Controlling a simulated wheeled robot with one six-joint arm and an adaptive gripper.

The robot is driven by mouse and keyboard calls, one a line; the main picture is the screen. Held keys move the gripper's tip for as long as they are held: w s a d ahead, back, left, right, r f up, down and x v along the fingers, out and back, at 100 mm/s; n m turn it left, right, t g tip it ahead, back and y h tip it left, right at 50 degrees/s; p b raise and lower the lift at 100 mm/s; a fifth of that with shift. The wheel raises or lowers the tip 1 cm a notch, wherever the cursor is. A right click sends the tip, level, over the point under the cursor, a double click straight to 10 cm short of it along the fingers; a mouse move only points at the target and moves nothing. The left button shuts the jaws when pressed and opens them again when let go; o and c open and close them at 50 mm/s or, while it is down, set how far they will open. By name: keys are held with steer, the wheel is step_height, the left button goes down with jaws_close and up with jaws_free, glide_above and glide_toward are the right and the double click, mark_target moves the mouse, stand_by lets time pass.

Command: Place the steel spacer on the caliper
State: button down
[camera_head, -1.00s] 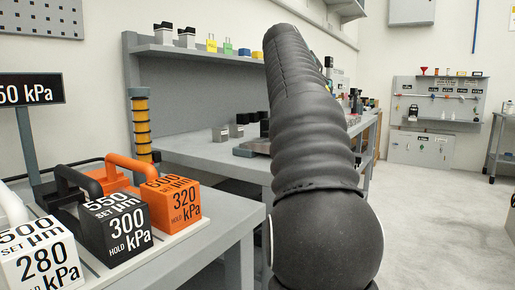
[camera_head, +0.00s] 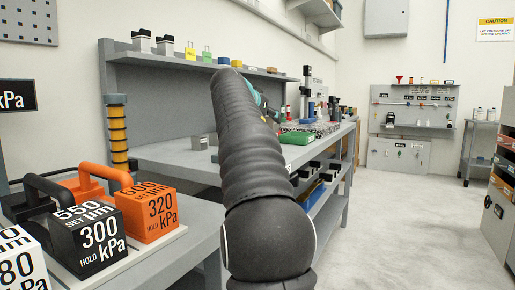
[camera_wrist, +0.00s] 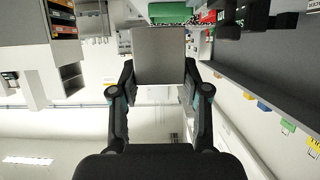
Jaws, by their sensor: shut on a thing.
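My gripper (camera_wrist: 159,82) shows in the wrist view with its two dark fingers on either side of a plain grey square block, which looks like the steel spacer (camera_wrist: 160,52). The fingers are shut on its sides. The block is held up in front of the camera, clear of the bench. In the head view my own black arm covers most of the gripper, and the held block is hidden. I cannot make out the caliper in either view.
Labelled weights, black (camera_head: 90,240) and orange (camera_head: 148,212), stand at the near left. The floor (camera_head: 400,215) at right is open, bounded by a drawer cabinet (camera_head: 500,205).

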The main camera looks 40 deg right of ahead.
steer(key=a, duration=0.1)
steer(key=a+f, duration=0.2)
steer(key=shift+w+a+f+b, duration=0.1)
steer(key=shift+w+a+b, duration=0.15)
steer(key=shift+a+b, duration=0.15)
steer(key=shift+f+b, duration=0.7)
steer(key=shift+f, duration=1.25)
steer(key=shift+f, duration=0.25)
steer(key=c, duration=0.6)
jaws_free()
steer(key=shift+o, duration=0.2)
steer(key=shift+r, duration=0.2)
steer(key=v, duration=1.2)
